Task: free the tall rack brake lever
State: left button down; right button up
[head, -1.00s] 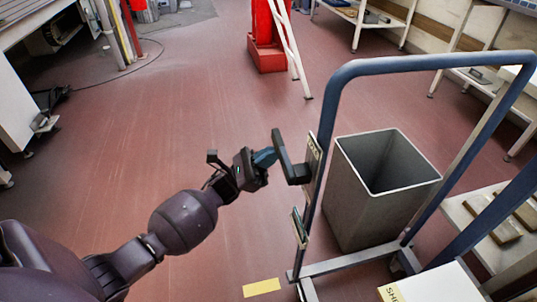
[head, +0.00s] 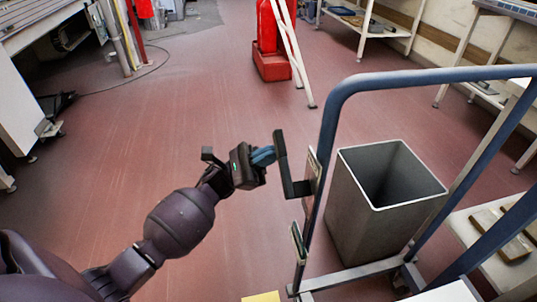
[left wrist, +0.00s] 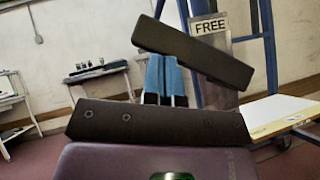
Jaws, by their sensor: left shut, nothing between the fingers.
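The tall rack brake lever (head: 281,157) is a dark bar with a bent foot, on the near left post of the blue-framed rack (head: 327,125). In the left wrist view the lever (left wrist: 195,50) slants across, high on its left end, with a plate (left wrist: 210,27) reading "FREE" behind its right part. My left gripper (head: 263,156) is shut and empty, its blue fingertips at the left side of the lever. In the left wrist view the fingers (left wrist: 165,80) reach up to the bar; whether they touch it I cannot tell. My right gripper is not in view.
A grey open bin (head: 375,215) stands just behind the rack post. White benches (head: 365,30) line the right wall. A yellow floor mark (head: 262,297) lies in front. The red floor left of the rack is clear.

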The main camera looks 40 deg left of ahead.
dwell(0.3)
pick_arm(q)
jog(key=v, duration=1)
jog(key=shift+a+f+b, duration=0.25)
jog(key=shift+a+b, duration=0.1)
jog(key=shift+b, duration=0.05)
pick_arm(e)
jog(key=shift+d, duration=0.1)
pick_arm(q)
jog(key=shift+s, duration=0.2)
dwell(0.3)
